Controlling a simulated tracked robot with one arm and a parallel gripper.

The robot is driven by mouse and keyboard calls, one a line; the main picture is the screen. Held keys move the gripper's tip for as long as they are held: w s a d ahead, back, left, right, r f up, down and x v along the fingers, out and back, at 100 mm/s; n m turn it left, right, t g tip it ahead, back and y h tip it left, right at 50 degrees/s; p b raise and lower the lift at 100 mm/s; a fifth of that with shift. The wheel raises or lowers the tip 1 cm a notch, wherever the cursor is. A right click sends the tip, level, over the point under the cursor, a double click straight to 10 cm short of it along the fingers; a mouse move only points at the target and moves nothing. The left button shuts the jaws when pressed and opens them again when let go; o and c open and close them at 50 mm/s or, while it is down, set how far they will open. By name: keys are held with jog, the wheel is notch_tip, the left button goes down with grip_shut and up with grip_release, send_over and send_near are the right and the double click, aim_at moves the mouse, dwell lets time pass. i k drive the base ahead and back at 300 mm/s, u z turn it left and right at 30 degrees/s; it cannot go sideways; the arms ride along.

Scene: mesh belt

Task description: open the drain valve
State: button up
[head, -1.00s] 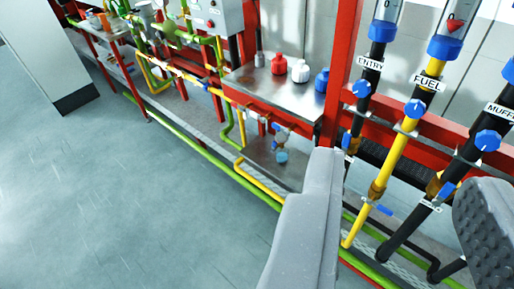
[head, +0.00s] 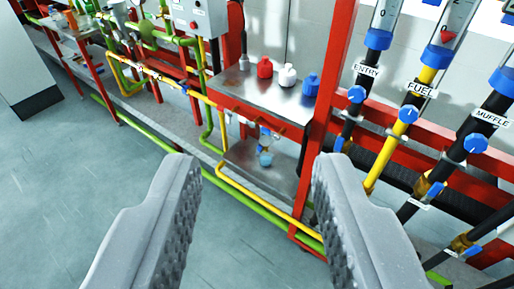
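My gripper (head: 257,168) is open and empty, its two grey ribbed fingers wide apart in the lower middle of the head view. Between and beyond the fingertips, under a metal shelf, is a small valve (head: 265,138) with a blue handle and a round light-blue part (head: 265,159) below it. It may be the drain valve, but no label shows there. The gripper is apart from it, and its handle position is too small to tell.
The metal shelf (head: 238,93) holds a red bottle (head: 265,68), a white bottle (head: 287,76) and a blue bottle (head: 310,85). A red post (head: 335,75) stands to its right, then pipes labelled ENTRY, FUEL and MUFFLE with blue knobs (head: 408,114). Grey floor (head: 75,190) is free at left.

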aim_at(259, 148)
jog(key=i, duration=0.95)
